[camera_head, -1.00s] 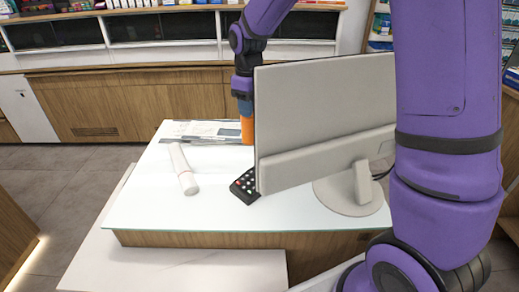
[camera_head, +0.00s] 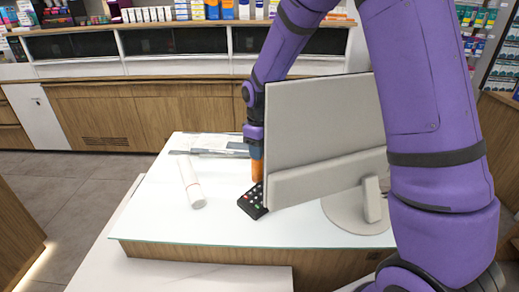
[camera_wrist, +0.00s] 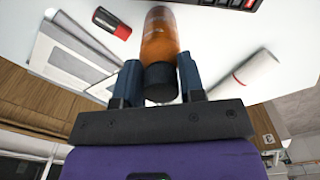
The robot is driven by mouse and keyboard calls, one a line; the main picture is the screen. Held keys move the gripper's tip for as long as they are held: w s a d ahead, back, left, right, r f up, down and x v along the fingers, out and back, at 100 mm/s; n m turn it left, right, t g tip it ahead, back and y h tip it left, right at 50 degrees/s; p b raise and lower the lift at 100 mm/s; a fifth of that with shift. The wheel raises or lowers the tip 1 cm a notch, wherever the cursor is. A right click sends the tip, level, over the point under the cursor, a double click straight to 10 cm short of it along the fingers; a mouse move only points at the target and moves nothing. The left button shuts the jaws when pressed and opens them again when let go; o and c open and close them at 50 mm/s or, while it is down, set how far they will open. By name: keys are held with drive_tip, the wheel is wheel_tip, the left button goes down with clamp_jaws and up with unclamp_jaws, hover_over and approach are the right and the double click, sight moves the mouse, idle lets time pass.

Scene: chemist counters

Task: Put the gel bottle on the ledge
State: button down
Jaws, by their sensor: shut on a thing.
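An amber-orange bottle with a black cap, which I take as the gel bottle (camera_head: 257,172), is held by its cap in my gripper (camera_head: 256,150), left of the monitor's edge and behind the keypad. In the wrist view the bottle (camera_wrist: 160,35) sits between the two blue fingers of my gripper (camera_wrist: 160,68), its body pointing away from the wrist. I cannot tell whether its base touches the glass top. A low white marble ledge (camera_head: 150,272) runs along the front and left of the desk; I cannot be sure it is the task's ledge.
The monitor (camera_head: 320,140) stands right of the bottle on the glass-topped desk (camera_head: 225,225). A black keypad (camera_head: 252,201) is just in front. A white tube (camera_head: 190,182) lies to the left, with papers (camera_head: 210,143) behind it. A red-and-black object (camera_wrist: 111,23) shows in the wrist view.

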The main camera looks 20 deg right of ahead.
drive_tip(key=c, duration=0.7)
unclamp_jaws()
